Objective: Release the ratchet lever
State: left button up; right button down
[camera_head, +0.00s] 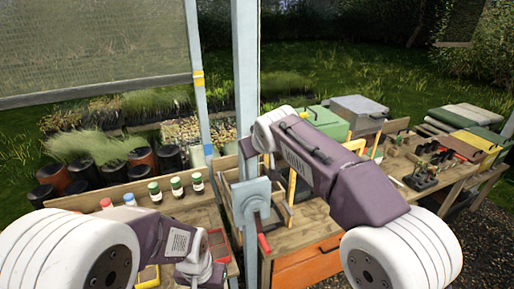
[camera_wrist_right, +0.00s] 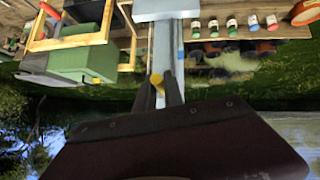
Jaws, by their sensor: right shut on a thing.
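A grey ratchet housing (camera_head: 250,198) with a round pivot is fixed to the pale blue-grey post (camera_head: 245,80); a red handle (camera_head: 263,243) hangs below it. In the right wrist view, which looks upside down, my right gripper (camera_wrist_right: 164,84) has its dark fingers shut on a small yellow piece (camera_wrist_right: 156,79) in front of the post, apparently the lever's end. In the head view my right wrist is beside the post above the housing, and its fingers cannot be made out. My left arm (camera_head: 175,248) is low at the left; its fingers are not visible.
Wooden benches stand on both sides of the post. Several green-capped bottles (camera_head: 176,187) line the left bench, with a red tray (camera_head: 218,243) near the post. A mesh screen (camera_head: 90,45) hangs upper left.

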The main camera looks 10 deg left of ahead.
jog(key=c, duration=1.5)
grip_release()
jog(key=shift+o, duration=0.2)
jog(key=shift+w, duration=0.15)
jog(key=shift+a, duration=0.1)
jog(key=b+v, duration=0.2)
jog(key=v, duration=0.7)
